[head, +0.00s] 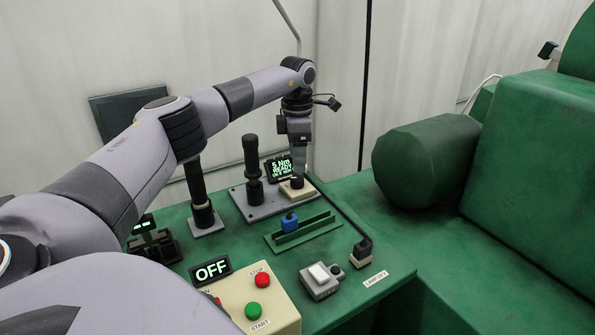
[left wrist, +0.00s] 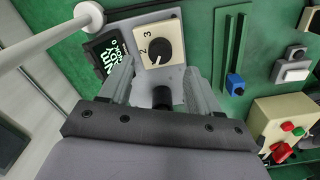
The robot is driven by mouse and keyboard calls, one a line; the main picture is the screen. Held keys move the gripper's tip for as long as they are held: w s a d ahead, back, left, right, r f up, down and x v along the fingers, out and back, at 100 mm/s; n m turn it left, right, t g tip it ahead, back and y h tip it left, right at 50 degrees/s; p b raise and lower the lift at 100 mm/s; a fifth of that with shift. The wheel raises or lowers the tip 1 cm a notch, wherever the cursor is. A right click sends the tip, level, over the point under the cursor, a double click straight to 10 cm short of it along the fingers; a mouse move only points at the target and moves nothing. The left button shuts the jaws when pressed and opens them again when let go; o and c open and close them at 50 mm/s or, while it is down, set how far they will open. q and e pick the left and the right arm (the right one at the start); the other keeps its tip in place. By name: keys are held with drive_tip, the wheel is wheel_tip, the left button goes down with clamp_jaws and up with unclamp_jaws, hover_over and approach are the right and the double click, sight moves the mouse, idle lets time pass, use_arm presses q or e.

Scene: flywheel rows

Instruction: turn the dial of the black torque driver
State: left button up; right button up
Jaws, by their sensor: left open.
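The black torque driver (head: 254,168) stands upright on a grey base plate (head: 240,199). Its dial is a black knob on a beige block (head: 296,188), at the right end of that plate. In the left wrist view the dial (left wrist: 157,53) shows a pale pointer mark and the digits 2 and 3. A small display (head: 278,168) behind it has green text with "Nm" and "READY". My left gripper (head: 299,170) points down just above the dial. In the left wrist view its fingers (left wrist: 160,75) are apart, with nothing between them. My right gripper is out of view.
A green rail with a blue block (head: 289,222) lies in front of the plate. A grey switch box (head: 320,280) and a beige box with a red and a green button (head: 254,310) stand nearer. Another black-handled tool (head: 199,195) stands left. An OFF sign (head: 211,269) is near.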

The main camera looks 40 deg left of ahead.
sight(297, 178)
use_arm(q)
wheel_tip(297, 178, down, 5)
drive_tip(key=shift+f, duration=0.15)
drive_tip(key=c, duration=1)
